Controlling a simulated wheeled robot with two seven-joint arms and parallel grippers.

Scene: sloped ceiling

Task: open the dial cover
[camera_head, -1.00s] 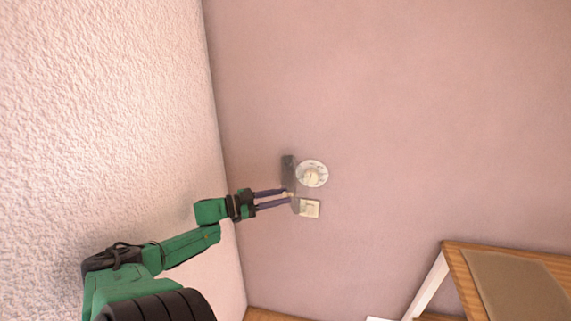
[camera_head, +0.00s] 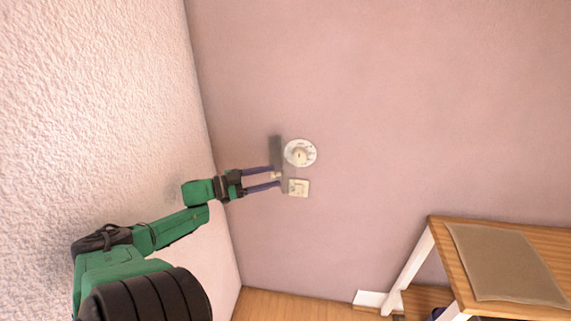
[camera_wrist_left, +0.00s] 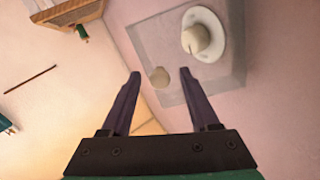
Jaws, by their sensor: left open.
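The dial (camera_head: 300,153) is a round white plate with a cream knob on the pink wall. It also shows in the left wrist view (camera_wrist_left: 203,35). The dial cover (camera_head: 275,153) is a see-through grey box at the dial's left in the head view. In the left wrist view the clear cover (camera_wrist_left: 150,45) surrounds the dial, with a small cream knob (camera_wrist_left: 160,77) near its lower edge. I cannot tell how far it is open. My left gripper (camera_head: 276,177) is open, its fingertips on either side of that small knob; contact is unclear. My right gripper is not in view.
A cream wall switch (camera_head: 299,188) sits just below the dial. A rough white wall (camera_head: 100,100) stands close on the left, beside my left arm. A wooden bench with a tan pad (camera_head: 505,262) is at lower right. The wall right of the dial is clear.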

